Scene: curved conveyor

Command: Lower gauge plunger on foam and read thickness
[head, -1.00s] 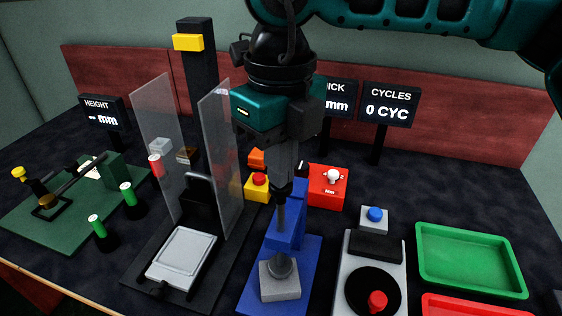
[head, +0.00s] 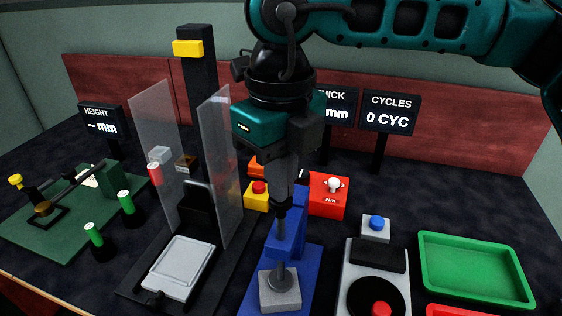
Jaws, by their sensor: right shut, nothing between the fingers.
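The thickness gauge is a blue stand (head: 306,253) at the lower middle of the head view. A grey foam block (head: 280,299) lies on its base. A dark plunger rod with a round foot (head: 281,277) stands upright, and its foot appears to rest on the foam. My right gripper (head: 282,208) points down at the top of the plunger rod, shut with nothing between its fingers. I cannot tell whether it touches the rod. The thickness display (head: 338,108) is partly hidden behind my gripper; only "ICK" and "mm" show. My left gripper is not in view.
A black press with clear guards (head: 214,165) stands left of the gauge. A grey device with a red button (head: 381,310) is at right, beside a green tray (head: 477,270). A red box (head: 328,195) and yellow button box (head: 257,195) stand behind. A green height fixture (head: 45,225) is far left.

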